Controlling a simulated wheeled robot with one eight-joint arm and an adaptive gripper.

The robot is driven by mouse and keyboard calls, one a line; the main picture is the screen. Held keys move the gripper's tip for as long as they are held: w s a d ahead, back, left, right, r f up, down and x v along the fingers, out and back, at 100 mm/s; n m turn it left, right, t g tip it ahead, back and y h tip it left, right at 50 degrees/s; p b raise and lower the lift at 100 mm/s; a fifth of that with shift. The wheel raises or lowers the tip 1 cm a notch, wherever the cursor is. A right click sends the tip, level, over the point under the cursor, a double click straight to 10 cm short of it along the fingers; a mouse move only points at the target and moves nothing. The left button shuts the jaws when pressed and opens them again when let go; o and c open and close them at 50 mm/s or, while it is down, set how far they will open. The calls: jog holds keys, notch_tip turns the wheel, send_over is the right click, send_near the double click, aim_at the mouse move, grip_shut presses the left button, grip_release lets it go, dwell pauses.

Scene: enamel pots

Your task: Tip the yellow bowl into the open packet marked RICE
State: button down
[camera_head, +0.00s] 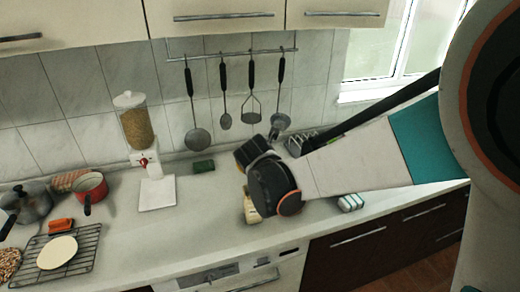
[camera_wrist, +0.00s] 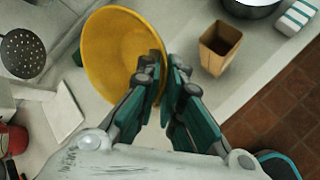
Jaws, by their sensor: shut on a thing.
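The yellow bowl (camera_wrist: 115,48) shows at the upper left of the wrist view, its right rim between the fingers of my gripper (camera_wrist: 165,70). My gripper is shut on that rim and holds the bowl over the counter. I cannot make out any contents in the bowl. An open brown packet (camera_wrist: 221,45) stands upright to the right of the bowl, apart from it. Its lettering is not readable. In the head view a small part of the packet (camera_head: 251,212) shows below my wrist, and the bowl is hidden behind my arm.
A dark pot (camera_wrist: 251,5) and a striped white and teal block (camera_wrist: 297,18) stand beyond the packet. A grain dispenser (camera_head: 138,125), a red pan (camera_head: 91,186) and a wire rack (camera_head: 84,262) are on the left. Utensils hang on the wall.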

jog(key=shift+r+m+g+y+p, duration=0.3)
jog(key=shift+r+g+y+p, duration=0.3)
jog(key=shift+r+p, duration=0.25)
jog(key=shift+r+g+y+p, duration=0.15)
jog(key=shift+g+y+p, duration=0.15)
jog(key=shift+g+p, duration=0.1)
jog(key=shift+w+r+m+g+y+p, duration=0.1)
jog(key=shift+r+m+g+y+p, duration=0.3)
jog(key=shift+r+g+y+p, duration=0.9)
jog(key=shift+r+g+y, duration=0.1)
jog(key=shift+r+g, duration=0.1)
jog(key=shift+f, duration=0.1)
